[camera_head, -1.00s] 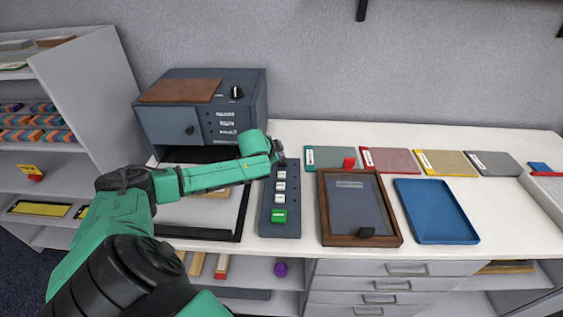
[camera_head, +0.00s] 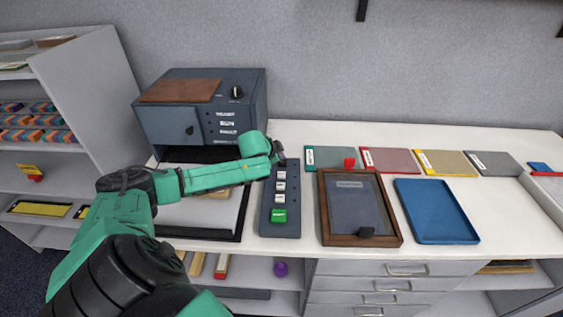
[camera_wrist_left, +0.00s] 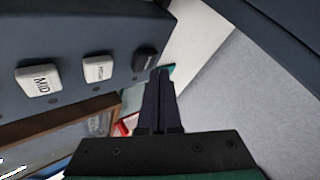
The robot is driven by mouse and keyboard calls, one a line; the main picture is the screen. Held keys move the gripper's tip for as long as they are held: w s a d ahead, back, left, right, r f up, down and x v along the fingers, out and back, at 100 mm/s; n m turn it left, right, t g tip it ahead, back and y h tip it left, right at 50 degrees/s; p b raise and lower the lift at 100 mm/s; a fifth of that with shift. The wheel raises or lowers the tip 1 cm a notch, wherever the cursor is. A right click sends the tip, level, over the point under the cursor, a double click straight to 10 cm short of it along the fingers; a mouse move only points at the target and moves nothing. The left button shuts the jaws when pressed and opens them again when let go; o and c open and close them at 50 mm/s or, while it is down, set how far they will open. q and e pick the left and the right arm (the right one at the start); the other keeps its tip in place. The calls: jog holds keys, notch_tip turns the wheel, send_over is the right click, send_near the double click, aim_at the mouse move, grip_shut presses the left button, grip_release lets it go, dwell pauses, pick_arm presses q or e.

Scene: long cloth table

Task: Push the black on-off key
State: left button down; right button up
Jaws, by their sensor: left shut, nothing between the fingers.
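The key panel (camera_head: 267,222) is a dark blue-grey bar on the table. It carries a green key (camera_head: 279,215) at its near end and white keys in a row behind it. In the left wrist view, the black key (camera_wrist_left: 145,59) sits at the end of the row, past the white keys, one of which reads MID (camera_wrist_left: 38,79). My left gripper (camera_head: 278,152) is over the panel's far end and hides the black key in the head view. In the left wrist view its shut, empty fingers (camera_wrist_left: 160,75) are right beside the black key; I cannot tell whether they touch it.
A grey-blue machine (camera_head: 172,125) with a knob stands behind, at the left. A brown-framed tray (camera_head: 323,215) lies close to the panel's right. A blue tray (camera_head: 440,238) is further right, with coloured folders (camera_head: 390,162) behind. The table between folders and wall is clear.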

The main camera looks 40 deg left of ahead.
aim_at(280, 163)
pick_arm(q)
jog(key=shift+f, duration=0.3)
jog(key=shift+f, duration=0.4)
dwell(0.4)
jog(key=shift+r+p, duration=0.9)
jog(key=shift+p, duration=0.05)
notch_tip(280, 163, up, 6)
jog(key=p, duration=0.6)
